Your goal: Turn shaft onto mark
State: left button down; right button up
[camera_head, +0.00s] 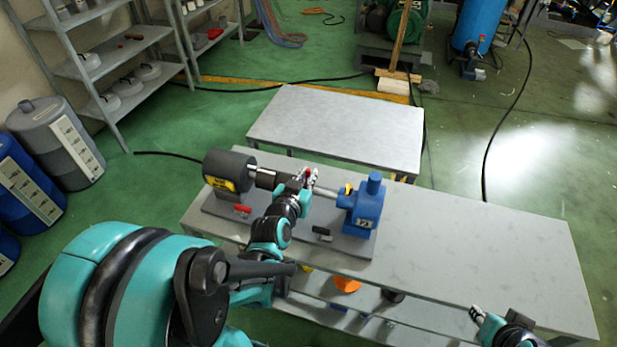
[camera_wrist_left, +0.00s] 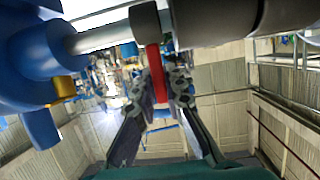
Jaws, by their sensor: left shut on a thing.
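A silver shaft (camera_head: 325,192) runs between a dark motor (camera_head: 222,162) and a blue pump (camera_head: 365,208) on a bench. It also shows in the left wrist view (camera_wrist_left: 100,38), with a dark collar (camera_wrist_left: 145,20) and a thicker dark coupling (camera_wrist_left: 215,20). A red bar (camera_wrist_left: 157,75) hangs from the collar. My left gripper (camera_head: 308,177) is at the shaft, its fingers (camera_wrist_left: 160,90) shut on the red bar. A small yellow piece (camera_head: 348,189) sits on the pump's shaft side; whether it is the mark, I cannot tell. My right gripper (camera_head: 476,314) is over the bench's front right.
The motor and pump stand on a grey base plate (camera_head: 345,246) with red (camera_head: 242,209) and black (camera_head: 322,231) small parts. The bench's right half (camera_head: 480,235) is clear. A bare grey table (camera_head: 335,125) stands behind. An orange item (camera_head: 346,285) is on the lower shelf.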

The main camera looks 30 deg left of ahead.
dwell(0.3)
pick_arm(q)
jog(key=c, duration=1.6)
grip_release()
jog(key=shift+o, duration=0.2)
jog(key=shift+s, duration=0.15)
jog(key=v, duration=0.7)
jog(key=shift+s, duration=0.1)
jog(key=s+d+f+m+g+h, duration=0.1)
jog(key=s+d+g, duration=0.2)
jog(key=d, duration=0.3)
jog(key=s+d+f+m+g+h, duration=0.1)
jog(key=s+d+f+g+h, duration=0.1)
jog(key=d, duration=0.4)
jog(key=shift+s+d+m+g, duration=0.25)
jog(key=shift+s+m+g, duration=0.15)
jog(key=shift+s+g, duration=0.4)
